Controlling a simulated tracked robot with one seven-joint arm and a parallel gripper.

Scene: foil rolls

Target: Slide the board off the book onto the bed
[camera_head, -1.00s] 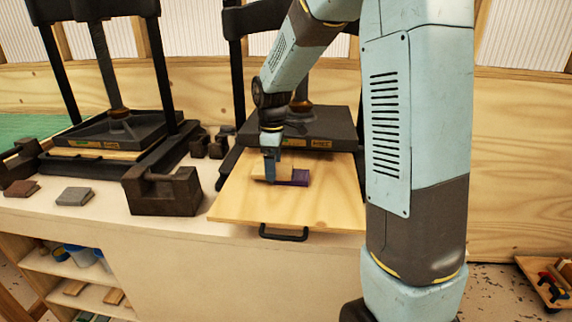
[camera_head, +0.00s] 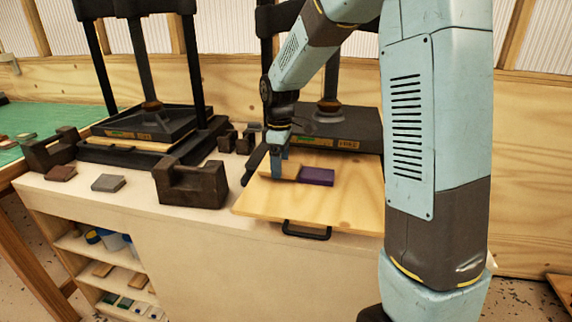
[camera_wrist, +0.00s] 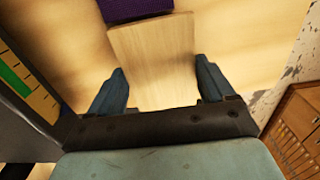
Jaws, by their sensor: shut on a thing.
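The small light-wood board (camera_head: 288,170) is between the fingers of my gripper (camera_head: 277,174), which is shut on it. In the wrist view the board (camera_wrist: 153,50) spans between both fingertips (camera_wrist: 160,66). The purple book (camera_head: 316,176) lies on the bed, to the right of the board, with most of its top bare. In the wrist view the book (camera_wrist: 135,9) shows only at the top edge, by the board's far end; I cannot tell whether they still overlap. The bed is a wide pale plywood plate (camera_head: 345,205) with a black front handle.
A black press (camera_head: 335,120) stands behind the bed, close to my gripper. A second press (camera_head: 150,125) stands to the left. A dark iron weight (camera_head: 192,184) and a grey block (camera_head: 108,183) sit left of the bed. The bed's front is clear.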

